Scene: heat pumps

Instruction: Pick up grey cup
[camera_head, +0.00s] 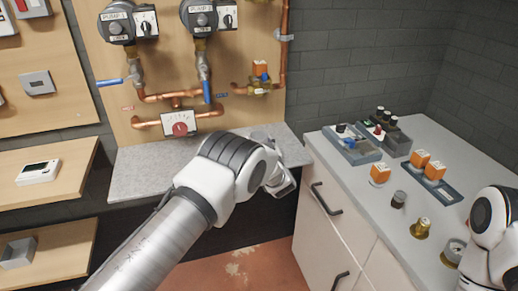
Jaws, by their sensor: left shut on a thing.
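A small grey rounded thing, which looks like the grey cup (262,136), shows just behind my left wrist, over the grey shelf top below the pipe panel. My left arm reaches in from the bottom left, and its gripper (283,179) is at the shelf's front right edge. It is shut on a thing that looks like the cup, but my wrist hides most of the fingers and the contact. My right arm shows only in part at the right edge, and its gripper is out of view.
A grey shelf (137,173) runs beneath the copper pipes and gauge (180,124). A white counter (345,179) at right holds a tray (352,146), orange-topped parts (380,173), a brass fitting (420,228) and a round grey part (455,250). Wooden shelves stand at left.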

